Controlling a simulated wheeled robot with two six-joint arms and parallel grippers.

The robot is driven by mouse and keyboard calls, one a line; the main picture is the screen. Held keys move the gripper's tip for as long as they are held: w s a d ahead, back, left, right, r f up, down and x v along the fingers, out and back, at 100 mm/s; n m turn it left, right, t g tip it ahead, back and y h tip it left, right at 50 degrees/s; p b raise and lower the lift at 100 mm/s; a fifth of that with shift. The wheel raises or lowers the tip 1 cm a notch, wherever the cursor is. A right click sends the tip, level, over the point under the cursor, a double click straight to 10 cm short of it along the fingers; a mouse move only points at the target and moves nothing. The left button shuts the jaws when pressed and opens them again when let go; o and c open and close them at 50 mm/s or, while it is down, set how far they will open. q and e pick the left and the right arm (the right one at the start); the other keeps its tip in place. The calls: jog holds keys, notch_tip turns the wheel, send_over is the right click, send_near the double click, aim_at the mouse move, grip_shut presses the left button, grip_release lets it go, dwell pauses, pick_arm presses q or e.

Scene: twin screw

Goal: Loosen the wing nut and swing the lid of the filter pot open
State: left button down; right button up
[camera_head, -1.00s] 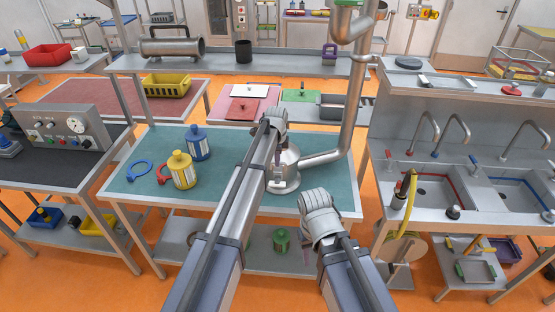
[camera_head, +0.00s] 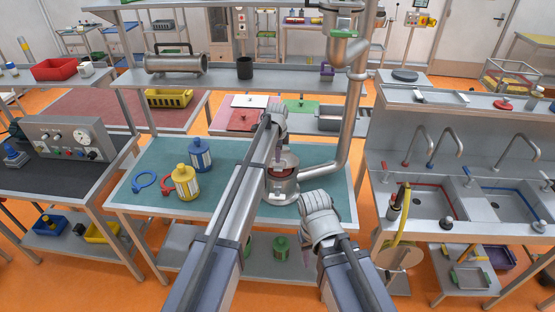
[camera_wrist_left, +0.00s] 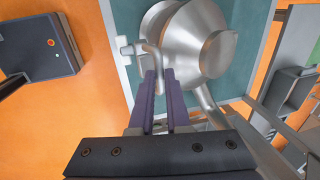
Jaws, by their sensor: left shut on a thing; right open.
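The filter pot (camera_head: 283,189) is a round steel vessel at the table's right side. A dark reddish opening (camera_head: 286,164) shows at its top, partly behind my left arm. In the left wrist view, my left gripper (camera_wrist_left: 159,78) is shut on a bent metal handle (camera_wrist_left: 152,57), beside a rounded metal part (camera_wrist_left: 190,38) that looks like the lid. A pale lobed piece (camera_wrist_left: 125,47), apparently the wing nut, sits left of the handle. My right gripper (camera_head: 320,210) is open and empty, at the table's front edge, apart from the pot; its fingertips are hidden.
A steel pipe (camera_head: 350,130) rises just right of the pot. A sink bench (camera_head: 430,205) stands at the right.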

pick_arm(q)
jog(key=w+r+p, duration=0.3)
jog(key=w+r, duration=0.1)
jog(key=w, duration=0.1)
jog(key=shift+r, duration=0.3)
jog(key=shift+w, duration=0.15)
